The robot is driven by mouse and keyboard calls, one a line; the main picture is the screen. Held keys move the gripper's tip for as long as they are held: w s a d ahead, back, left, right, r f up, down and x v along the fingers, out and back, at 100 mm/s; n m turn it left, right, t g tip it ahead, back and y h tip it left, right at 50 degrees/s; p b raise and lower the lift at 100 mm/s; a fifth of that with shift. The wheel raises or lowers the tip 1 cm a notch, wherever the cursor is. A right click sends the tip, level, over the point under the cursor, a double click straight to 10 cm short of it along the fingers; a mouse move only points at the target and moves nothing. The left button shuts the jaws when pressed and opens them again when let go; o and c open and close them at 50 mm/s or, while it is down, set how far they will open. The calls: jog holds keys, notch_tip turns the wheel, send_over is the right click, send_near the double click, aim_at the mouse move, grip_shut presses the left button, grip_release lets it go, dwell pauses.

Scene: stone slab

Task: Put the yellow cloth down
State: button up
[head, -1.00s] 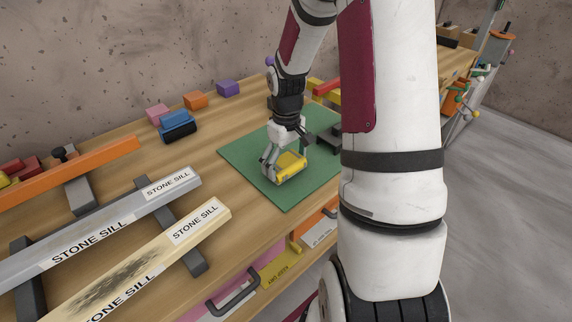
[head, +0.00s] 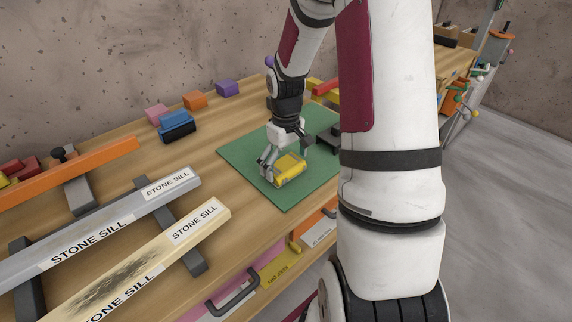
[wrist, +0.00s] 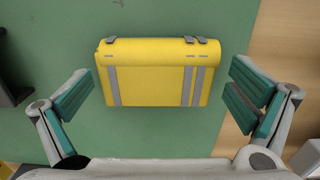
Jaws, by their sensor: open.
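The yellow cloth (head: 290,168) is a folded block with grey stripes. It lies on the green mat (head: 240,151) on the wooden bench. In the wrist view the cloth (wrist: 152,75) sits between the two fingers, with a gap on each side. My gripper (head: 283,172) is open over the mat, close around the cloth; it also shows in the wrist view (wrist: 158,95). Neither finger touches the cloth in the wrist view.
Two bars labelled STONE SILL (head: 120,222) lie on dark supports at the left. Pink, orange, purple and blue blocks (head: 178,128) stand along the back. A dark object (head: 328,138) is beside the mat's right side, partly hidden by my arm. The mat's left part is clear.

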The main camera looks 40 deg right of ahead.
aim_at(286, 166)
jog(key=s+a+r+p, duration=0.1)
jog(key=a+r, duration=0.2)
jog(key=r, duration=0.6)
jog(key=s+a+r, duration=0.2)
jog(key=r, duration=0.6)
jog(key=s+a+r+t, duration=0.1)
jog(key=s+a+r, duration=0.2)
jog(key=s+a, duration=0.4)
jog(key=s+a+r+t, duration=0.2)
jog(key=s+a+r, duration=0.2)
jog(key=s+a, duration=0.3)
jog(key=s, duration=0.5)
jog(key=shift+a, duration=0.35)
jog(key=shift+t, duration=0.6)
notch_tip(286, 166, up, 4)
jog(key=p, duration=0.3)
jog(key=shift+r, duration=0.15)
jog(key=shift+w, duration=0.1)
